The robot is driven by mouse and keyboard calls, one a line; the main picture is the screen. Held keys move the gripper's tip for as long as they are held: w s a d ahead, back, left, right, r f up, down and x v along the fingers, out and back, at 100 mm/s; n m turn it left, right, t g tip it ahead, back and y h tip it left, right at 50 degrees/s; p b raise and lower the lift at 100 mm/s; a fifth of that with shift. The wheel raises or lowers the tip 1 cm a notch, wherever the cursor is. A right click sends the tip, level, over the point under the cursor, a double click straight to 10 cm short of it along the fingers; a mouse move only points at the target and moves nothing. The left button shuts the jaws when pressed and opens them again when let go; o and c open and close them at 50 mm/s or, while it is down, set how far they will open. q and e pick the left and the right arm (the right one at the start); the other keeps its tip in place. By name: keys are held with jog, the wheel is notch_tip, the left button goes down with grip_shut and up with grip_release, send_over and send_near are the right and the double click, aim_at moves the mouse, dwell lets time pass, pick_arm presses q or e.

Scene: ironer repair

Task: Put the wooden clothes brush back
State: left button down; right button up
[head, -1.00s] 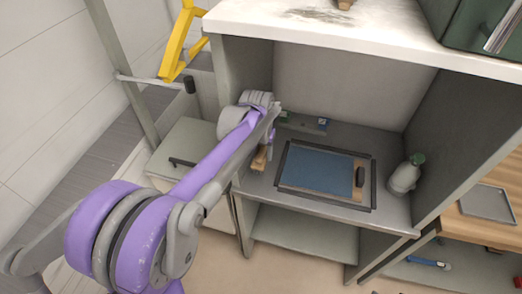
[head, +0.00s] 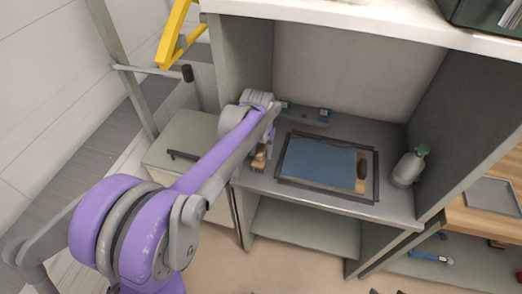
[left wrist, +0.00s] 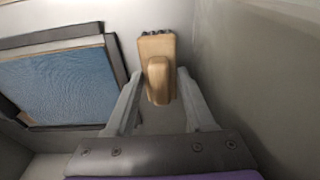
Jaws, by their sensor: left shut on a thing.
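The wooden clothes brush (head: 259,160) is a small light-wood block with a raised grip and dark bristles along one end. In the left wrist view the brush (left wrist: 157,46) shows between the fingers of my left gripper (left wrist: 160,76), which is shut on its raised grip. In the head view my left gripper (head: 268,146) is at the left side of the grey bench niche, partly hidden by its own arm. Whether the brush touches the bench top (head: 345,210) I cannot tell. My right gripper is not in view.
A dark-framed blue panel (head: 318,163) lies on the bench right of the brush, with a small dark-and-wood item on its right side. A grey bottle with a green top (head: 408,167) stands farther right. The niche's left wall (head: 245,65) is close to the gripper.

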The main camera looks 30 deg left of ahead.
pick_arm(q)
jog(key=shift+f, duration=0.4)
jog(key=shift+c, duration=0.9)
grip_release()
jog(key=r, duration=0.3)
jog(key=s+r, duration=0.1)
jog(key=r, duration=0.3)
jog(key=r+p, duration=0.1)
jog(key=r, duration=0.2)
jog(key=shift+s+d+r, duration=0.2)
jog(key=shift+s+r, duration=0.1)
jog(key=shift+r, duration=0.05)
